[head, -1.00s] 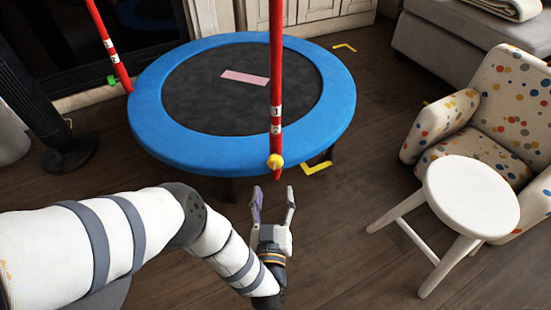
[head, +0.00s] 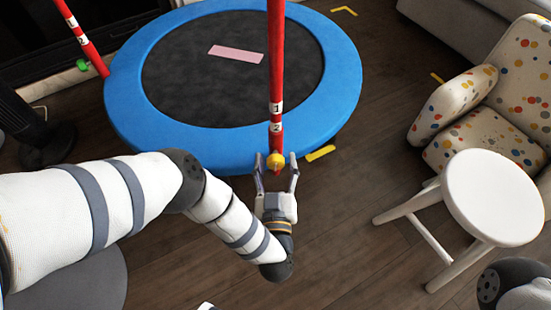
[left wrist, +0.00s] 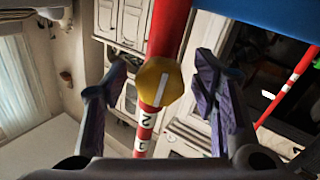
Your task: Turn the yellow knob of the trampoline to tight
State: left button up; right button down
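The yellow knob (head: 275,160) sits low on the near red post (head: 276,70) of the blue trampoline (head: 200,140). In the left wrist view the knob (left wrist: 159,82) is faceted, with a white line that runs nearly along the post, slightly slanted. My left gripper (head: 276,168) is open, its fingers on either side of the knob in the head view. In the left wrist view, gaps show between the knob and both fingertips (left wrist: 165,75); I cannot tell if the tips reach its depth. A dark arm part at the lower right of the head view may be my right arm; its gripper is out of view.
A white stool (head: 490,195) and a dotted armchair (head: 490,115) stand to the right. Yellow floor marks (head: 320,153) lie beside the trampoline. Wooden floor is clear between gripper and stool.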

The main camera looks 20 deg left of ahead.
pick_arm(q)
jog(key=c, duration=1.1)
jog(key=shift+o, duration=0.2)
jog(key=shift+m, duration=0.3)
jog(key=m+p, duration=0.1)
jog(key=m, duration=0.1)
jog(key=shift+r+m, duration=0.15)
jog(key=shift+m, duration=0.25)
jog(key=m, duration=0.4)
jog(key=shift+a+m+p, duration=0.1)
jog(key=shift+m+p, duration=0.2)
jog(key=shift+p, duration=0.1)
jog(key=m, duration=0.4)
jog(key=shift+m, duration=0.3)
jog(key=shift+a+m, duration=0.15)
jog(key=shift+m, duration=2.05)
